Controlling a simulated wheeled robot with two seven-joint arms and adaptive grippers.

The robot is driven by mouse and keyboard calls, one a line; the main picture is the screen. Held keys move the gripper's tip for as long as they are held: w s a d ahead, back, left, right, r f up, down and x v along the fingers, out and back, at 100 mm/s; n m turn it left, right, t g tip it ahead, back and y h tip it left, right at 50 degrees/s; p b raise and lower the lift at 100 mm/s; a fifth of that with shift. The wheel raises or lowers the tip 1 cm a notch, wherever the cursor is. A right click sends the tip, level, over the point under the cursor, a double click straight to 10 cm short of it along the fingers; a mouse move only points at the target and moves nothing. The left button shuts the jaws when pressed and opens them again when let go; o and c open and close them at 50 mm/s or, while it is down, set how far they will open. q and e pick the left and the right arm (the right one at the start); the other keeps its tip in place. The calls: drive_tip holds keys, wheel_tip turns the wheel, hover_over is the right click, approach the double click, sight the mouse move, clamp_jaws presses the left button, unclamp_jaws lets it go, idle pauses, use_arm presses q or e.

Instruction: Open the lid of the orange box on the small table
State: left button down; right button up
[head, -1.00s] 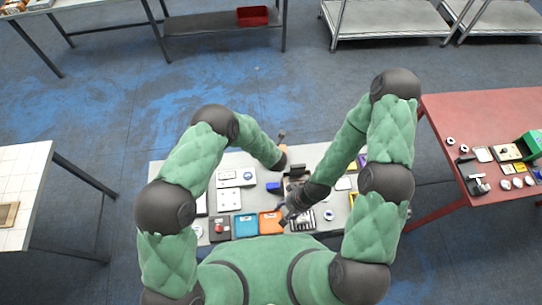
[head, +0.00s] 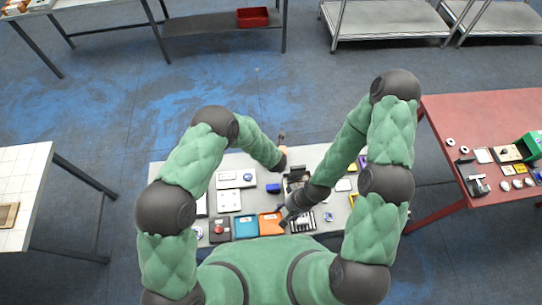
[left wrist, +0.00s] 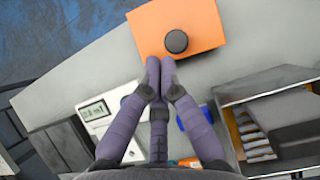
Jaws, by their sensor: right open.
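The orange box (left wrist: 205,22) sits near the table's edge at the top of the left wrist view. Its lid is down, with a round black knob (left wrist: 176,41) on it. My left gripper (left wrist: 161,62) has its fingertips together just below the knob; I cannot tell whether they touch the box. In the head view my left gripper (head: 283,150) is at the far side of the small table (head: 310,151), and the knobbed box cannot be made out there. My right gripper (head: 287,219) is open over the near side, beside an orange tray (head: 268,226).
A blue tray (head: 245,226), a red-buttoned box (head: 219,230), white devices (head: 229,201) and a blue block (head: 273,188) crowd the table. In the left wrist view a dark, open-topped holder (left wrist: 270,87) stands at right. Bare tabletop (left wrist: 85,72) lies left of the orange box.

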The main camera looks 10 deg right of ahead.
use_arm(q)
drive_tip(key=v, duration=1.2)
idle(0.3)
